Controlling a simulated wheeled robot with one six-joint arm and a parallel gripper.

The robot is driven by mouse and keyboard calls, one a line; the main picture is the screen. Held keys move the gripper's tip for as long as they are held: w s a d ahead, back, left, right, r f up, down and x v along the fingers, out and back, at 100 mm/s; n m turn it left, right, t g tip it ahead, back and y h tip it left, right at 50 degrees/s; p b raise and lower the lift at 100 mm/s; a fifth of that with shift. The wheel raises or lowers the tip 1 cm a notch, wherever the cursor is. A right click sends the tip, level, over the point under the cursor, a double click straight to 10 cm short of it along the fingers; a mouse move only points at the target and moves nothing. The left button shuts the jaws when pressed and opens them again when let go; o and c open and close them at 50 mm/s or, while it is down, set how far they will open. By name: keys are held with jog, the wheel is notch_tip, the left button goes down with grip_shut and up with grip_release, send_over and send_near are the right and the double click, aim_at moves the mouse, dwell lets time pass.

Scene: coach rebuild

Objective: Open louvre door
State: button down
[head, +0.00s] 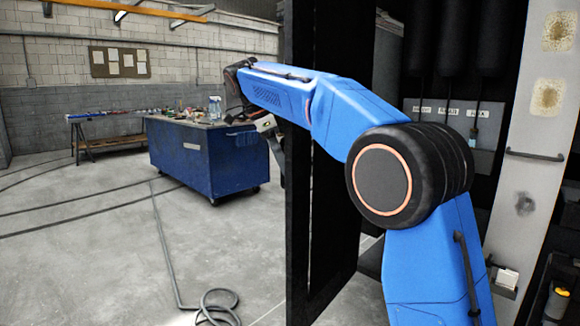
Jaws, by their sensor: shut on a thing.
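The louvre door (325,230) is a tall black panel standing upright in the middle of the head view, seen at a steep angle. Its slats cannot be made out from this side. My blue arm crosses in front of it and bends down past its left edge. My gripper (270,135) is small and dark at that left edge, beside the door. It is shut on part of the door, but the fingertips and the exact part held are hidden.
A blue wheeled workbench (205,160) with bottles and tools stands at the left back. A long low table (110,143) is behind it. A hose (215,305) lies coiled on the otherwise open floor. Dark shelving with a yellow-topped torch (557,302) is at the right.

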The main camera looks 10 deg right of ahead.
jog(key=shift+w+a, duration=0.25)
jog(key=shift+w, duration=0.1)
jog(key=c, duration=2.1)
grip_release()
jog(key=shift+r, duration=0.1)
